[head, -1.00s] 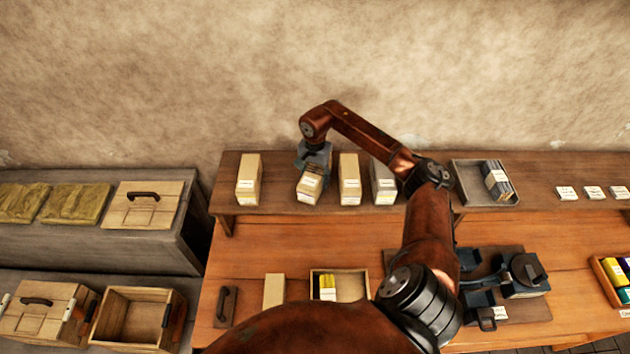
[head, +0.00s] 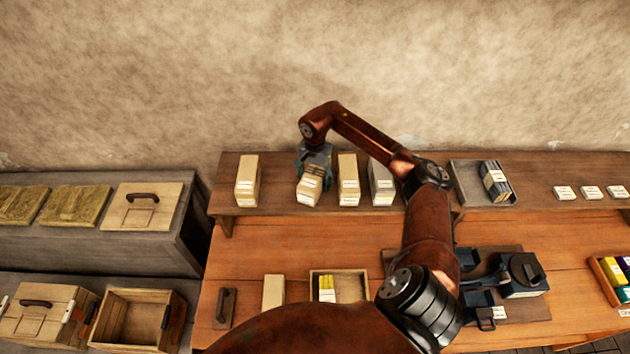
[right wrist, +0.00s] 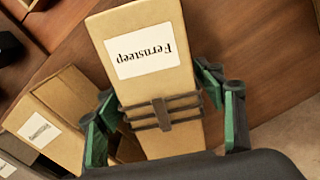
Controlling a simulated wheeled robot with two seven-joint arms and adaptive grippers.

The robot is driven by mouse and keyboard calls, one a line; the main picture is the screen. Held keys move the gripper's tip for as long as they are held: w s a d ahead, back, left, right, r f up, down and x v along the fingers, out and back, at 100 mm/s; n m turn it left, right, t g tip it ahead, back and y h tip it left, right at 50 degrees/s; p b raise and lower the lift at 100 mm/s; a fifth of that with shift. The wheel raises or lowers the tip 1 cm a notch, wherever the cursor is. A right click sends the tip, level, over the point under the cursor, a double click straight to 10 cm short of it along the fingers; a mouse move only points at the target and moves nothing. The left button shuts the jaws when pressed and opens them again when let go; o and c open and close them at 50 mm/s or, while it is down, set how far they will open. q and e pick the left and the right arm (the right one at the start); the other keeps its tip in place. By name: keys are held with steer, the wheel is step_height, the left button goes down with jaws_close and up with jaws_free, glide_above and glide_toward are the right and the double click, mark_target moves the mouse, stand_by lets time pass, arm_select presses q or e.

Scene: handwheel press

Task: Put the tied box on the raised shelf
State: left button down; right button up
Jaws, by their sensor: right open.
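The tied box (head: 309,188) is tan with a white label and stands on the raised shelf (head: 260,207), between other boxes and slightly askew to them. In the right wrist view the tied box (right wrist: 150,85) shows dark ties and a label reading "Fernsteep". My right gripper (head: 314,160) is at its back end in the head view. In the right wrist view my right gripper (right wrist: 160,95) is open, with one green-padded finger on each side of the box and gaps visible beside it. The box's underside is hidden. My left gripper is not in view.
A tan box (head: 247,182) stands to the left, another tan box (head: 348,180) close on the right, then a grey box (head: 381,184). A tray (head: 483,202) is farther right on the shelf. Below are an open wooden box (head: 350,288) and a dark device (head: 522,275).

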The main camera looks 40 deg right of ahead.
step_height(320, 180, up, 12)
steer(key=shift+b, duration=1.25)
